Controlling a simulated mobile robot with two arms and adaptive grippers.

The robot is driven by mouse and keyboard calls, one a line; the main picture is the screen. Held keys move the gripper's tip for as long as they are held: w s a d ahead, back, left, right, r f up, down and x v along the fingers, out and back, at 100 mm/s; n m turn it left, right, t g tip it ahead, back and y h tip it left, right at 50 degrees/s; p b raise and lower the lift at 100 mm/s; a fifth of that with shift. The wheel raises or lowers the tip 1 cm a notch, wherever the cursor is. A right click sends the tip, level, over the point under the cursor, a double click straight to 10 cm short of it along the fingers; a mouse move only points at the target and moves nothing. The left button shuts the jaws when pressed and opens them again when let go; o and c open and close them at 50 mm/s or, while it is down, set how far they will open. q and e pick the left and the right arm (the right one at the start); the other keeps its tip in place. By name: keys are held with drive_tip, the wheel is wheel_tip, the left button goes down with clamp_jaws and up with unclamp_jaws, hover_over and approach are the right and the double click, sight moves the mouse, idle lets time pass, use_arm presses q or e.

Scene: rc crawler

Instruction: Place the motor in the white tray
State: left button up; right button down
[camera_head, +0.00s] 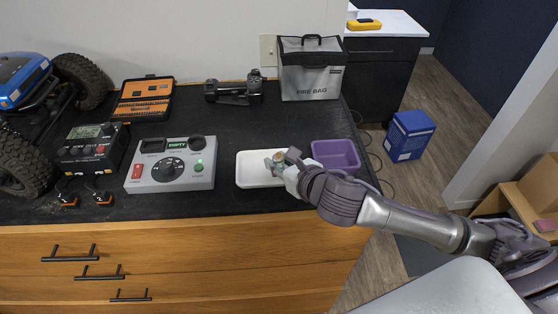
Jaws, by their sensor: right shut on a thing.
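The white tray (250,172) lies on the black countertop near its front edge, right of the grey control box. My right gripper (277,162) reaches in from the right over the right part of the tray. It is shut on the motor (278,156), a small piece with a tan and metal look that is mostly hidden by the fingers. I cannot tell whether the motor touches the tray floor. My left gripper is out of view.
A purple bin (336,154) stands right of the tray, close behind my right arm. The grey control box (172,165) is to the left. A fire bag (312,72), a dark device (233,92), an orange case (145,98), a charger (92,148) and an RC crawler (30,85) are also on the counter.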

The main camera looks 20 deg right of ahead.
sight(282, 165)
drive_tip(key=c, duration=1.2)
unclamp_jaws()
drive_tip(key=shift+f, duration=0.15)
drive_tip(key=shift+r, duration=0.2)
drive_tip(key=b+v, duration=0.1)
drive_tip(key=v, duration=0.5)
drive_tip(key=shift+s+d+f, duration=0.1)
drive_tip(key=shift+s, duration=0.15)
drive_tip(key=p+v, duration=0.4)
drive_tip(key=shift+s+r, duration=0.1)
drive_tip(key=shift+r, duration=0.3)
drive_tip(key=shift+s+d+p, duration=0.1)
drive_tip(key=shift+s+p, duration=0.45)
drive_tip(key=shift+p, duration=0.2)
